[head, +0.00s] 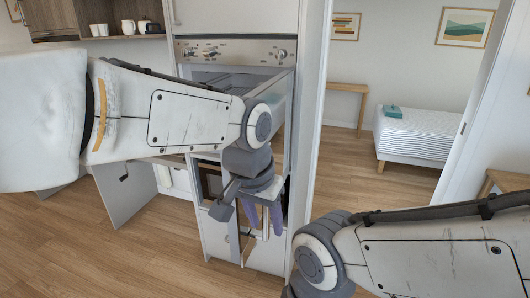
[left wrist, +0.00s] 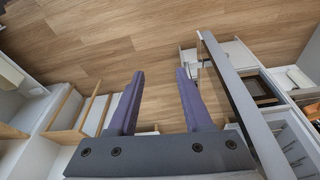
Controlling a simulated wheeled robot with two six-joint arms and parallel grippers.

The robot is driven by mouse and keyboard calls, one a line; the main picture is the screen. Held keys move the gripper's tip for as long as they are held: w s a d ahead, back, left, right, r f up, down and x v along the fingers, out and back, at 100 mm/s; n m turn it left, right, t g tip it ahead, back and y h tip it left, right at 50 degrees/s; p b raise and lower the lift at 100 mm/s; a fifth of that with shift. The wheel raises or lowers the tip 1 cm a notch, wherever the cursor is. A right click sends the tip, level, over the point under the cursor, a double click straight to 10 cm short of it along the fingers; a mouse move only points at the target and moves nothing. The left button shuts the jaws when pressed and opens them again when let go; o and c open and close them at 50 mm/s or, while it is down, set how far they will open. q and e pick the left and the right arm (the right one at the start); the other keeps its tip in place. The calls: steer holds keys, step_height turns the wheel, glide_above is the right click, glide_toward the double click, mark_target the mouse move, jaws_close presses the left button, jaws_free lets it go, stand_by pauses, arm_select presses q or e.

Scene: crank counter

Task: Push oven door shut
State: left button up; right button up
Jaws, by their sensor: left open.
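The oven stands in the tall white cabinet, with its control panel (head: 236,52) on top. Its door (head: 285,105) stands open, sticking out from the right side of the cavity toward me. In the left wrist view the door is a long grey strip (left wrist: 236,98), with the wire racks (left wrist: 292,142) to its right. My left gripper (head: 262,226) hangs pointing down in front of the cabinet, below the oven. Its purple fingers (left wrist: 160,76) are spread and empty, apart from the door in the wrist view. My left arm hides much of the oven. My right gripper is out of the picture.
A lower cabinet door (head: 124,195) hangs open at the left. A shelf (head: 125,38) with cups is at the upper left. A doorway at the right leads to a room with a bed (head: 425,138). The wooden floor (head: 150,255) in front is clear.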

arm_select(q)
steer(key=w+a+r+n+t+p, duration=0.15)
steer(key=w+r+p, duration=0.25)
steer(key=w+r, duration=0.7)
steer(key=p+x, duration=0.2)
steer(key=x, duration=0.8)
steer(key=shift+d, duration=0.2)
jaws_close()
stand_by(0.6)
